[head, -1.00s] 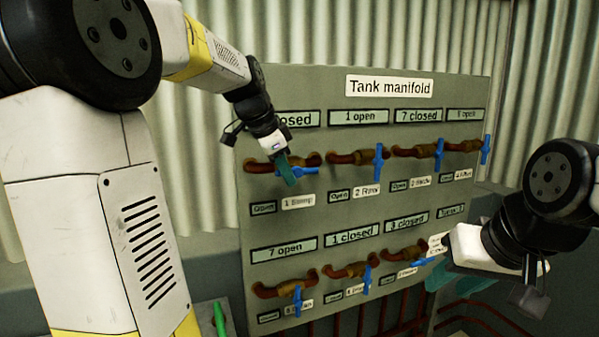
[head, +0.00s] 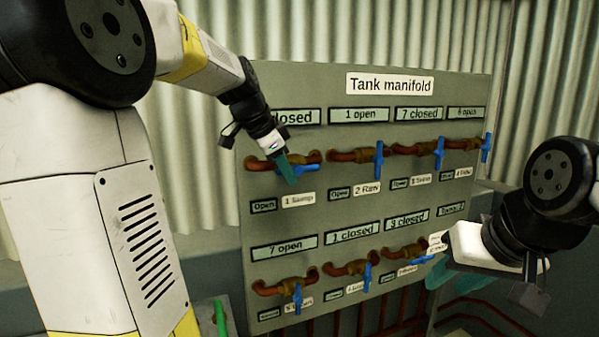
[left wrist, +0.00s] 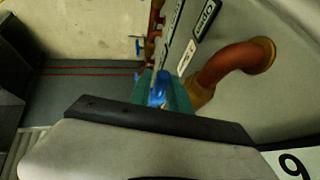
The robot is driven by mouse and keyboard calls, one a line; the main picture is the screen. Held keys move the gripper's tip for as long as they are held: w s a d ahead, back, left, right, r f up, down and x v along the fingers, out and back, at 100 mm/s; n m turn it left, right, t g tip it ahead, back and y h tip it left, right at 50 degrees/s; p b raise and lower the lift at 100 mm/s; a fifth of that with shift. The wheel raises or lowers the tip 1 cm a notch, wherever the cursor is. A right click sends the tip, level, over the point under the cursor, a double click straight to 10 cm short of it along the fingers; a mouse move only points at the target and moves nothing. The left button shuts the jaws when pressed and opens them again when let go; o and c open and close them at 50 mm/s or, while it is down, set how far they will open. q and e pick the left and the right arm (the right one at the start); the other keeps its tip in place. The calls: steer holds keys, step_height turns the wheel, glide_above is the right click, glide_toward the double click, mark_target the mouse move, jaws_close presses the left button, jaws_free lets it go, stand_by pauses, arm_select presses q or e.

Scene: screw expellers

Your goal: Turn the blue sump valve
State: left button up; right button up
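The sump valve sits at the upper left of the manifold, above a "1 Sump" label (head: 298,199). It has a brownish-red pipe body, and its blue handle (head: 307,167) lies about level. My left gripper (head: 288,171) is at this handle, its teal fingers across it. In the left wrist view the blue handle (left wrist: 158,89) fills the narrow gap between the teal fingers of my left gripper (left wrist: 162,94); the fingers look shut on it, though the contact itself is partly hidden. My right gripper (head: 452,279) is at the lower right, fingers apart and apparently empty.
The grey manifold panel (head: 335,219) carries several other blue-handled valves, including the "2" valve (head: 379,160) close on the right and a lower left one (head: 298,298). A green handle (head: 220,318) stands at the bottom left. A corrugated wall (head: 330,35) is behind.

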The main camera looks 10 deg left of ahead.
arm_select(q)
steer(key=v, duration=0.7)
steer(key=shift+s+r, duration=0.2)
steer(key=shift+r, duration=0.1)
steer(key=shift+a, duration=0.1)
steer(key=s+d, duration=0.4)
steer(key=s, duration=0.2)
steer(key=shift+s+d, duration=0.25)
steer(key=shift+s, duration=0.05)
